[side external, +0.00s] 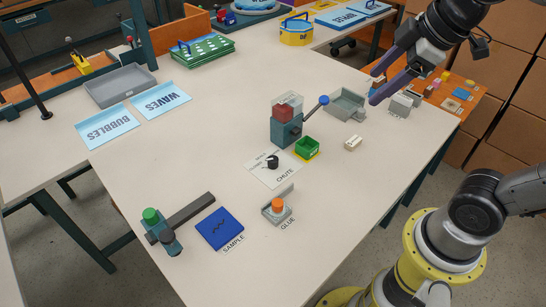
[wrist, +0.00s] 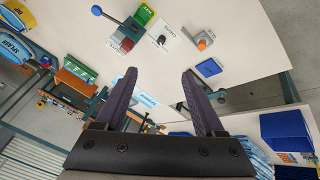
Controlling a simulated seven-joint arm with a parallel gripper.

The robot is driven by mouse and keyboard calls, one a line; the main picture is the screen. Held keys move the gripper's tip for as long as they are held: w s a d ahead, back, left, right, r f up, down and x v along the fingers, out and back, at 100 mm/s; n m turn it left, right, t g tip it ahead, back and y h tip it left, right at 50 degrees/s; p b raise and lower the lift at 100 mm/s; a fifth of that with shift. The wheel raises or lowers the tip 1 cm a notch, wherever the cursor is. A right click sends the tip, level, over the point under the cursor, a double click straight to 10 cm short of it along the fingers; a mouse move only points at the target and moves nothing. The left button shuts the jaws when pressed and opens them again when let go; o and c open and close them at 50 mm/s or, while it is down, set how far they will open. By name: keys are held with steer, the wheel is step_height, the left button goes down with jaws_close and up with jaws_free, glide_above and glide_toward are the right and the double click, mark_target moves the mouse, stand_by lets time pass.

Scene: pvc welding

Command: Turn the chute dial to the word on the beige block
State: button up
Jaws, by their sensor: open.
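The chute dial (side external: 272,161) is a small black knob on a white plate (side external: 262,175) marked CHUTE, mid-table in the side view. Small words sit around it, too small to read. The dial also shows in the wrist view (wrist: 161,40), beyond my fingertips. The beige block (side external: 353,143) lies on the table to the right of the green bin; its word is not readable here. My gripper (side external: 373,86) is raised at the upper right, open and empty, apart from dial and block. Its two dark fingers show spread in the wrist view (wrist: 159,73).
A teal and red device (side external: 286,125) with a blue-knobbed lever and a green bin (side external: 307,148) stand just behind the dial. A grey tray (side external: 346,103) is near my gripper. An orange button labelled GLUE (side external: 278,204) and a blue SAMPLE pad (side external: 220,228) lie in front.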

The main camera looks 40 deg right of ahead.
steer(key=w+n+g, duration=0.1)
steer(key=w+n, duration=0.3)
steer(key=w, duration=0.6)
steer(key=n+g, duration=0.4)
steer(key=g, duration=0.1)
glide_above(273, 159)
step_height(273, 159, down, 22)
step_height(273, 159, down, 13)
jaws_close()
